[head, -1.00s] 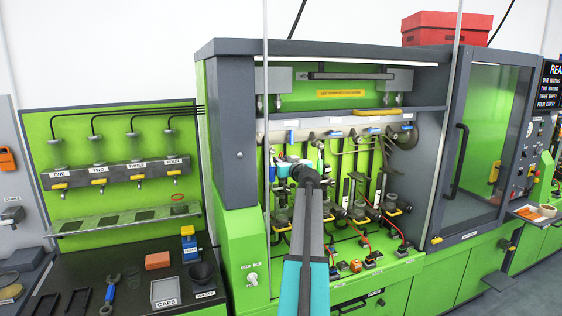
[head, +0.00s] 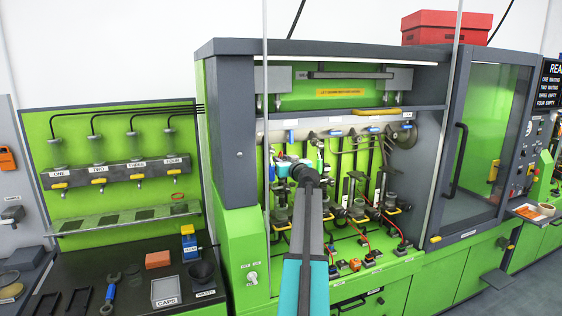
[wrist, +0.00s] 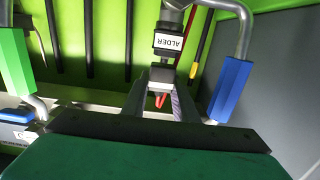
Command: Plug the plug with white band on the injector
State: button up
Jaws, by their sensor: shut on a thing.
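In the wrist view my gripper (wrist: 162,92) is shut on a small dark grey plug (wrist: 162,76), with a bit of red showing between the fingers. The plug sits close against the underside of a grey injector body with a white tag reading ALDER (wrist: 168,42). Whether the plug is seated there or only touching, I cannot tell. In the head view my arm hides the fingertips and the plug inside the bench.
A blue-sleeved pipe (wrist: 231,90) and a green-sleeved pipe (wrist: 15,60) flank my gripper. In the head view, other injectors (head: 357,208) stand to the right, with several loose plugs (head: 355,264) on the front ledge. A glass door (head: 490,130) is at right.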

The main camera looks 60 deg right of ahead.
jog(key=shift+f+p, duration=0.55)
jog(key=shift+p, duration=0.55)
dwell(1.6)
jog(key=o, duration=1.1)
jog(key=shift+b+v, duration=1.35)
jog(key=shift+v, duration=5.6)
jog(key=shift+f, duration=0.1)
